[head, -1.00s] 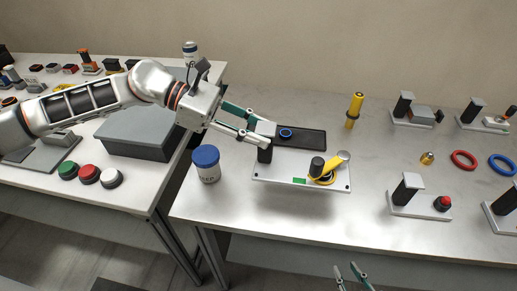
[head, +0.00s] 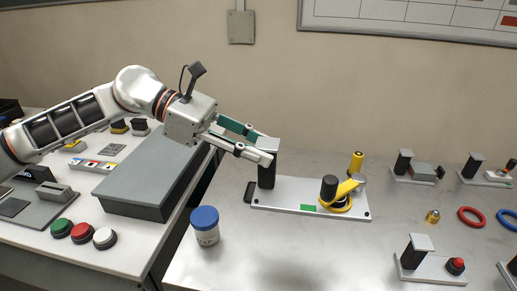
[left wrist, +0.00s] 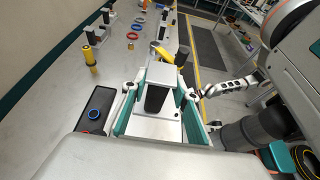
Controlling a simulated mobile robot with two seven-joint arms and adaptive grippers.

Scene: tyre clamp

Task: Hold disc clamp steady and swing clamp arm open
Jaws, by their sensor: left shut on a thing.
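The disc clamp is a white base plate (head: 285,194) with a capped black post (head: 266,174) at its left end. At its right end are a black cylinder (head: 329,187) and a yellow clamp arm (head: 346,189) angled up and right above a yellow ring. My left gripper (head: 268,155) is shut on the capped post. The left wrist view shows the grey cap (left wrist: 159,75) between its teal fingers (left wrist: 158,110). The plate appears raised above the table. White links of my right arm show in the left wrist view; its jaw opening is unclear.
A blue-lidded jar (head: 205,226) stands left of the clamp. A yellow cylinder (head: 356,159) stands behind it. A dark tray with a blue ring (left wrist: 99,104) is mostly hidden by the clamp in the head view. Fixtures and a red ring (head: 471,217) are at the right.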

